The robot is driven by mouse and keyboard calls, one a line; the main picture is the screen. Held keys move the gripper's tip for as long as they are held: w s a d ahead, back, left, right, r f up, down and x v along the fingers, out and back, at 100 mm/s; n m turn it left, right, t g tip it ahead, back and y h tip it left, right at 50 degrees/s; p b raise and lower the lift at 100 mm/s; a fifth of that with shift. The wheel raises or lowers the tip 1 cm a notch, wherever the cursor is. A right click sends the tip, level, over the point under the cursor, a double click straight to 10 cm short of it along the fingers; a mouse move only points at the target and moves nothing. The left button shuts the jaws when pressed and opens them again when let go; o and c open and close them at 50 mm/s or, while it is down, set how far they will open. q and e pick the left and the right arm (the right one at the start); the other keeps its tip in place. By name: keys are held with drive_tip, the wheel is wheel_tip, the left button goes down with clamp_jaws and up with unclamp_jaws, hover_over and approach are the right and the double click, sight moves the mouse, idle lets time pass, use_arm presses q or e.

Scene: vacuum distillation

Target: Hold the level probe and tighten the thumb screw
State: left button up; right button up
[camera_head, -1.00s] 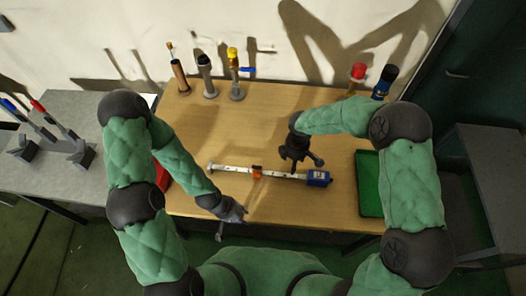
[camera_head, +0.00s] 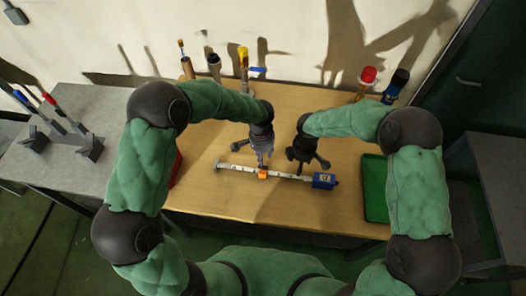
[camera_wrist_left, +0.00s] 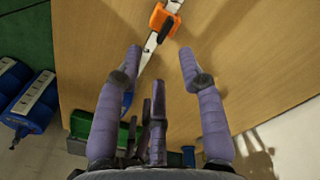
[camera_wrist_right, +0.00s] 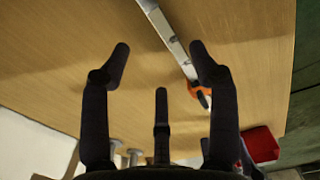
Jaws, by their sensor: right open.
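The level probe is a long pale bar (camera_head: 239,169) lying on the wooden table, with a blue box (camera_head: 324,181) at its right end. An orange clamp (camera_head: 263,174) sits on the bar; the left wrist view shows the clamp (camera_wrist_left: 158,17) with a dark thumb screw (camera_wrist_left: 167,29). My left gripper (camera_head: 263,162) is open, pointing down just above the clamp, with nothing between its fingers. My right gripper (camera_head: 305,164) is open above the bar between clamp and blue box.
A green tray (camera_head: 374,190) lies at the table's right, and a red object (camera_head: 176,168) at its left is partly hidden by my arm. Several upright capped items stand along the back, including a yellow-topped one (camera_head: 243,62). The table's front is clear.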

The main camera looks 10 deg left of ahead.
drive_tip(key=shift+f, duration=5.45)
drive_tip(key=shift+c, duration=0.3)
clamp_jaws()
